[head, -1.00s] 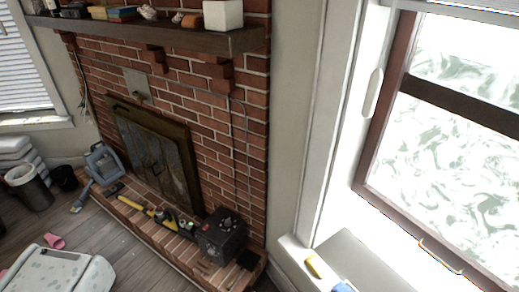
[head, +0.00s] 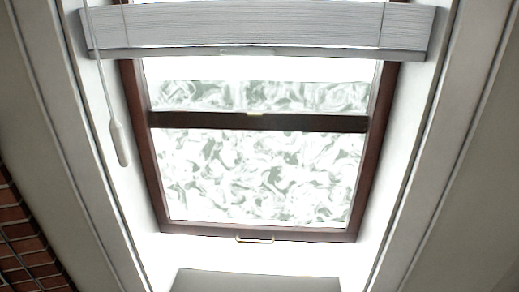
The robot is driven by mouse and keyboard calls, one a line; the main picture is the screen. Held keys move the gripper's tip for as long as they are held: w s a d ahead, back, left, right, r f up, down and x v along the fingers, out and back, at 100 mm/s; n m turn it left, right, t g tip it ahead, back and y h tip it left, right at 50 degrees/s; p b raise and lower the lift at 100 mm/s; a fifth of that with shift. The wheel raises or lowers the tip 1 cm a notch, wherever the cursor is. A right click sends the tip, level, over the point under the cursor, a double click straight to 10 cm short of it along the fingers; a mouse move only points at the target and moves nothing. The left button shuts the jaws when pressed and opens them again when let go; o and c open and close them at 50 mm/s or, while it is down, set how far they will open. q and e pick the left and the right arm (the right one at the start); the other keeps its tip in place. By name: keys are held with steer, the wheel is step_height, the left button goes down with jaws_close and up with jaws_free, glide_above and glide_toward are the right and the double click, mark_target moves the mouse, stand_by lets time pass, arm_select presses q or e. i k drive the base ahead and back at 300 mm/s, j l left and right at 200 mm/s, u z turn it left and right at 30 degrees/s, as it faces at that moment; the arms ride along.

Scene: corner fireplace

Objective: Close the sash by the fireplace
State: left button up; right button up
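The window (head: 257,121) by the fireplace is straight ahead in the head view, in a dark red-brown frame. A lower sash with patterned, frosted-looking glass (head: 262,175) fills the part below the dark middle rail. A pale brass-coloured handle (head: 255,239) sits on its bottom rail. Bright white glare lies below that rail, so I cannot tell whether there is a gap under it. Neither of my grippers is in view, and nothing is seen touching the sash.
A pale slatted blind (head: 260,27) hangs across the window top. Its wand (head: 119,143) hangs at the left. A grey surface (head: 255,281) lies below the window. Fireplace brick (head: 22,240) shows at the lower left. White casing flanks both sides.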

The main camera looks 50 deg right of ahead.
mark_target(387, 79)
steer(key=k+j+z, duration=0.1)
steer(key=z, duration=1.5)
steer(key=k+l+u, duration=0.25)
steer(key=i+j, duration=0.05)
steer(key=i, duration=0.05)
